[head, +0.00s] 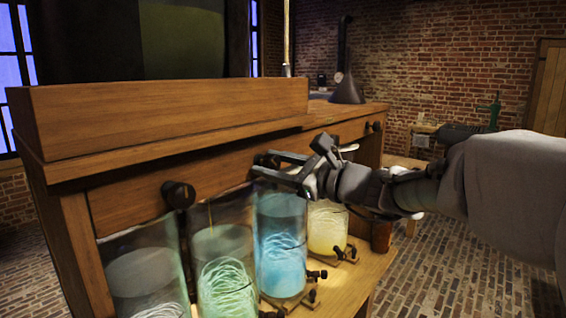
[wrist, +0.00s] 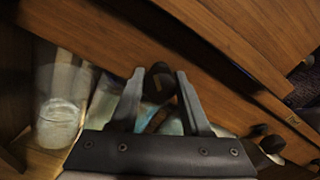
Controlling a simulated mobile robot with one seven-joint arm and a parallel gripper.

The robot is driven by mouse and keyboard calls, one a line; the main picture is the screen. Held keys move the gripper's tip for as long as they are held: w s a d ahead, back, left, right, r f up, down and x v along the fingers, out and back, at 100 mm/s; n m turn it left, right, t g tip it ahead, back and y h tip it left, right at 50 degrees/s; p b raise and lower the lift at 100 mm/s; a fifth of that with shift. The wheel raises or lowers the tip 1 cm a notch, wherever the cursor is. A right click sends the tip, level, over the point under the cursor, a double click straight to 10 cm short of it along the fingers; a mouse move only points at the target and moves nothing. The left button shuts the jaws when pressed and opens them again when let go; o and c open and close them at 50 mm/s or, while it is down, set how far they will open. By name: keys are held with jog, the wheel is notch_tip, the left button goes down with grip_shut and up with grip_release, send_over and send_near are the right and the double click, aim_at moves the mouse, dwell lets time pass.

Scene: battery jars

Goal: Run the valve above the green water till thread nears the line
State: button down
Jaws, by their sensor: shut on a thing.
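The jar of green water (head: 226,265) stands second from the left in the head view, pale thread-like swirls inside. No line mark can be made out on it. A row of dark round valve knobs runs along the wooden front above the jars. My gripper (head: 272,165) is shut on a dark valve knob (wrist: 158,80), which shows between its fingers in the wrist view. This knob appears to be the second from the left, matching the green jar's place. The leftmost knob (head: 178,194) is free. My gripper partly covers the knobs further right.
A pale jar (head: 143,272) stands left of the green one; a blue jar (head: 282,240) and a yellow jar (head: 327,228) stand to the right. Small dark taps (head: 317,274) stick out low in front. The wooden ledge (head: 170,110) overhangs the knobs. Brick floor (head: 450,240) is open at right.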

jog(key=m+p, duration=0.5)
jog(key=shift+r, duration=0.2)
jog(key=shift+f+m, duration=0.25)
jog(key=shift+m, duration=0.35)
jog(key=shift+r+p, duration=0.1)
jog(key=shift+p, duration=0.3)
jog(key=shift+r+m+p, duration=0.2)
jog(key=shift+m+p, duration=0.7)
jog(key=shift+p, duration=0.2)
jog(key=shift+f+m+p, duration=0.25)
jog(key=shift+m+p, duration=0.45)
jog(key=shift+m, duration=0.2)
jog(key=shift+c, duration=1)
grip_release()
